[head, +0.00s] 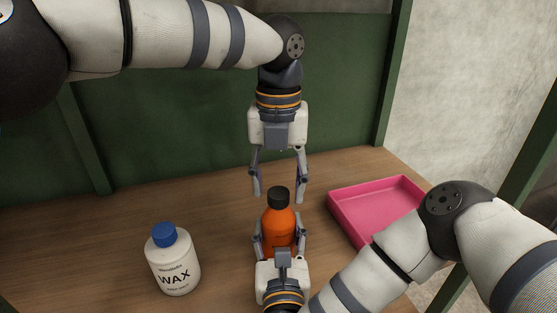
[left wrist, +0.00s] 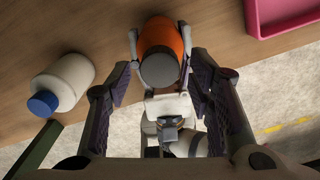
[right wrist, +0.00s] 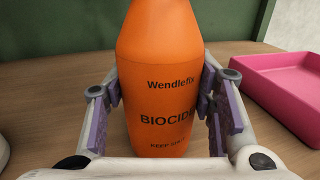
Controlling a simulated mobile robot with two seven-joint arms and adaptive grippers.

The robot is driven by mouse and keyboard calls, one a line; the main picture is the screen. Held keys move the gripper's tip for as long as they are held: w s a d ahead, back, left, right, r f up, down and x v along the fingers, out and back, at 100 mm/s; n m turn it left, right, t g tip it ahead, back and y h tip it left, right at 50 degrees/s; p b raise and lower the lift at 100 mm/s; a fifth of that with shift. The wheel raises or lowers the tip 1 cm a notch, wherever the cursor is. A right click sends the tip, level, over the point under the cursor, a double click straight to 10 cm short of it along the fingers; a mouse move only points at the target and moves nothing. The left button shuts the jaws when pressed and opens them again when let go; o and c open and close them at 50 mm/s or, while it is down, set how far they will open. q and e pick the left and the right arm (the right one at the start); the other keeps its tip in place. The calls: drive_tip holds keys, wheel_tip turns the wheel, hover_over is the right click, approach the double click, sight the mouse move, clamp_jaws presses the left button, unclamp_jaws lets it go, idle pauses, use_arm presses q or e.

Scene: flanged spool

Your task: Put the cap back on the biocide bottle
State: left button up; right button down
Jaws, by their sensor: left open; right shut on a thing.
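The orange biocide bottle (head: 279,228) stands upright in the head view, and its label faces the right wrist view (right wrist: 165,110). A black cap (head: 279,196) sits on its top, looking straight; I cannot tell whether it is screwed tight. The cap shows as a dark disc in the left wrist view (left wrist: 159,70). My right gripper (head: 279,236) is shut on the bottle's body, one finger on each side. My left gripper (head: 279,194) points down from above, open, its fingertips on either side of the cap with a gap at each side.
A white wax bottle (head: 173,265) with a blue cap (head: 164,235) stands to the left on the wooden table (head: 100,245). A pink tray (head: 372,212) lies to the right. A green panel (head: 170,130) rises behind the table. Bare table lies between the two bottles.

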use_arm(q)
drive_tip(key=shift+f, duration=0.7)
clamp_jaws()
